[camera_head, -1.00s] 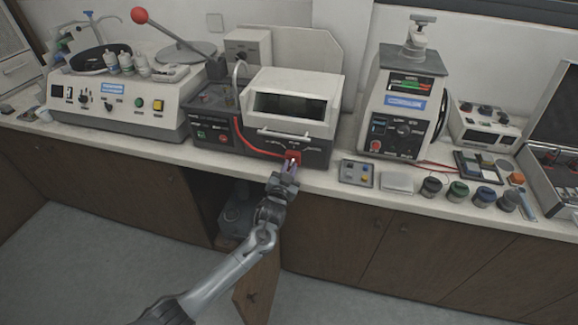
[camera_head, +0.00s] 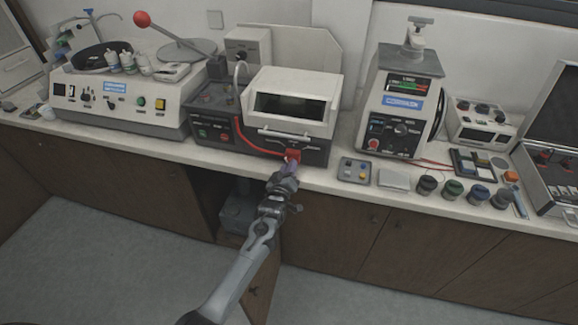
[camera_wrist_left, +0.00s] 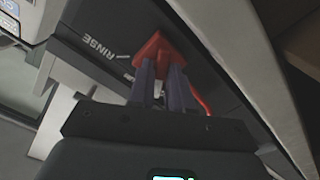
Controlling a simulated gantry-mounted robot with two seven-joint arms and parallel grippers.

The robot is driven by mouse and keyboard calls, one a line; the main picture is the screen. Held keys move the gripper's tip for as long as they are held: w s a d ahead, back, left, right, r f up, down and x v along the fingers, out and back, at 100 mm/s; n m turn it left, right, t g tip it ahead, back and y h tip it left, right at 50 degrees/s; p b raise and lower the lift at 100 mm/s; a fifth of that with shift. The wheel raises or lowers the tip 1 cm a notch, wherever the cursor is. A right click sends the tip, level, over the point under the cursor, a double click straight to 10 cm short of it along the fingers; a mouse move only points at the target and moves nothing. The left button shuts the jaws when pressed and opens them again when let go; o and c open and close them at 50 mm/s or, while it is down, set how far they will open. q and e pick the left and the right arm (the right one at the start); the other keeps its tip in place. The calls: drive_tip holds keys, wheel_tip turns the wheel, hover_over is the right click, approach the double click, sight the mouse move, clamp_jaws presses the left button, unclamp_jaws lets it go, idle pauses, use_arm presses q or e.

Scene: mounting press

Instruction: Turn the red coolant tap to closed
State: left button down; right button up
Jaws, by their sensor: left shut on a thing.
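The red coolant tap (camera_head: 293,154) sits low on the dark front of the white-hooded machine, above the bench edge. My left gripper (camera_head: 288,164) reaches up to it from below and is shut on it. In the left wrist view the red tap (camera_wrist_left: 158,48) shows at the tips of the two fingers (camera_wrist_left: 160,80), with the printed word RINSE beside it. The fingers hide part of the tap, and I cannot read its closed mark. My right gripper is not in view.
The machine's hood (camera_head: 292,95) with a handle stands above the tap. A red hose (camera_head: 246,140) runs to the tap from the left. A cabinet door (camera_head: 262,285) hangs open below.

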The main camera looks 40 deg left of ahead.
use_arm(q)
drive_tip(key=shift+r+n, duration=0.1)
drive_tip(key=shift+n, duration=1)
drive_tip(key=c, duration=1)
unclamp_jaws()
drive_tip(key=shift+c, duration=0.2)
drive_tip(key=p+v, duration=0.2)
drive_tip(key=v, duration=0.8)
drive_tip(key=shift+s, duration=0.4)
drive_tip(key=shift+d, duration=0.1)
